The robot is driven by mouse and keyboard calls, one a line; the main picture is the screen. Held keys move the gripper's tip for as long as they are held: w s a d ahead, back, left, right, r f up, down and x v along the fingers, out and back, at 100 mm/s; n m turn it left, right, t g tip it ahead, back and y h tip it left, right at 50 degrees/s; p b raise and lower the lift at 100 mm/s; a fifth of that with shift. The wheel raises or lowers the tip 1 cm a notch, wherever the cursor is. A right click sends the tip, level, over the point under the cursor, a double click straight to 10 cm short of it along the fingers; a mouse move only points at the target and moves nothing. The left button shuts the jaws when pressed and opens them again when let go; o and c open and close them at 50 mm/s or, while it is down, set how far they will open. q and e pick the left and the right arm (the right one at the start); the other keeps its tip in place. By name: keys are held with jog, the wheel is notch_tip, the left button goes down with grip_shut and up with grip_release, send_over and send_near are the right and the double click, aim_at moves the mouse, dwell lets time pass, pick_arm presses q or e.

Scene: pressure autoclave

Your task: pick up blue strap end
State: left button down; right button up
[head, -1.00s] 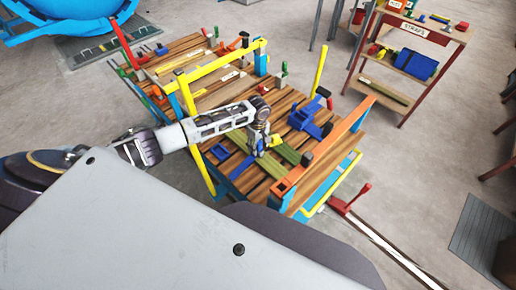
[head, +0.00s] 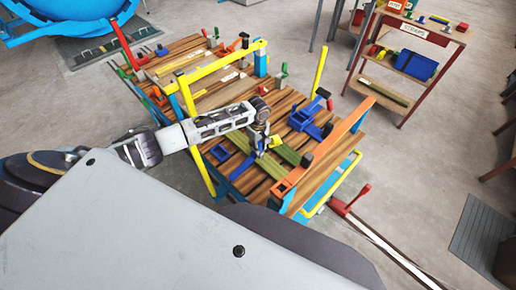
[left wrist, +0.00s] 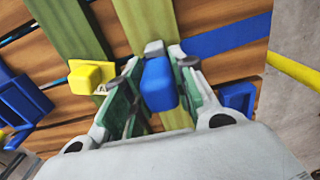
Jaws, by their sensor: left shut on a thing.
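The blue strap end (left wrist: 158,85) is a small rounded blue block between the fingers of my left gripper (left wrist: 160,95) in the left wrist view. The fingers are shut on it, above an olive-green strap. In the head view my left gripper (head: 262,150) points down over the slatted wooden deck and largely hides the blue end. A yellow strap end (left wrist: 91,75) lies to the left of the fingers, on another green strap (left wrist: 75,30). My right gripper is not in view.
The wooden cart (head: 290,105) has yellow, blue and orange rails around it. A blue ratchet-like piece (head: 305,118) stands right of the gripper. A blue strap (left wrist: 228,37) crosses the deck. A shelf rack (head: 420,45) stands at the upper right, with open floor between.

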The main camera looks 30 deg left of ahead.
pick_arm(q)
jog(key=shift+r, duration=0.1)
jog(key=shift+r, duration=4.9)
